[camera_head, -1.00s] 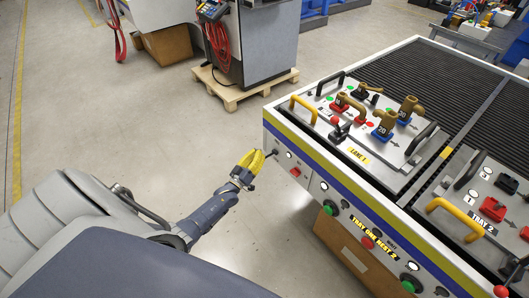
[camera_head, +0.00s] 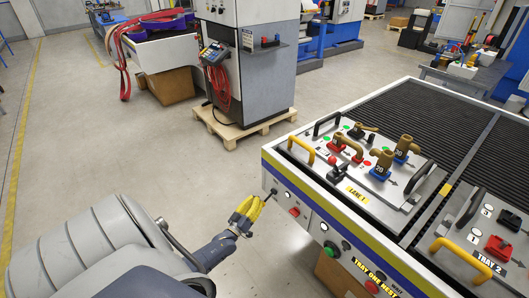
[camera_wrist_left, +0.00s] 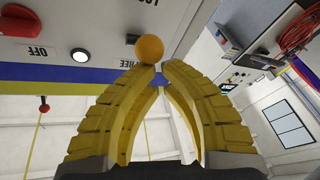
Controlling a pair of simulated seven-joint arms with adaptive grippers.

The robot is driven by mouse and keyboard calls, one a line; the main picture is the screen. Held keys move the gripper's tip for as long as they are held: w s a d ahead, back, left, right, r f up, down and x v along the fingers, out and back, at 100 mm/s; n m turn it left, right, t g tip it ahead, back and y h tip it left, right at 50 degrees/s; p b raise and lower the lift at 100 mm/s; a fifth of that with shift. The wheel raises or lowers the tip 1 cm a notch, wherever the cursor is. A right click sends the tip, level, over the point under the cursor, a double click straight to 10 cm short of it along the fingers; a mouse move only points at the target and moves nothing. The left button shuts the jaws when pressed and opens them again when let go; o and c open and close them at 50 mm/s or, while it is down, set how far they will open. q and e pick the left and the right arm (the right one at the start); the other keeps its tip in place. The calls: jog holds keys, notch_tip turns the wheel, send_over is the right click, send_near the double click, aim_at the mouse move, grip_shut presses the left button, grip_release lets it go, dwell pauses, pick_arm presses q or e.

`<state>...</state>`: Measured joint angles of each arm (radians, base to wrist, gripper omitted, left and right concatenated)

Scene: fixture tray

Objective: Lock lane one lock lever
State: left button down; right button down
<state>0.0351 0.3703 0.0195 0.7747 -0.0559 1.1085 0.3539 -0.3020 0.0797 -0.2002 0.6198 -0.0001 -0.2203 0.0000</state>
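The lane one lock lever appears to be the small lever (camera_head: 273,192) on the near side panel, at its left end. My left gripper (camera_head: 258,205), with yellow ribbed fingers, is just left of and below the lever. In the left wrist view its fingertips (camera_wrist_left: 158,67) nearly meet, with a thin gap and nothing between them. The knob lies just beyond the tips; I cannot tell whether they touch. My right gripper is out of view.
The LANE 1 plate (camera_head: 357,193) on the fixture table carries brass fittings and a yellow handle (camera_head: 301,147). Open floor (camera_head: 160,170) lies to the left.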

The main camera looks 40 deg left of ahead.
pick_arm(q)
jog(key=shift+s+f, duration=0.1)
jog(key=shift+f, duration=0.15)
dwell(0.3)
notch_tip(320, 180, up, 4)
jog(key=a, duration=0.2)
jog(key=s+d+f, duration=0.2)
jog(key=s+f, duration=0.4)
jog(key=s, duration=0.1)
jog(key=shift+s+f, duration=0.2)
jog(key=shift+f, duration=0.05)
dwell(0.6)
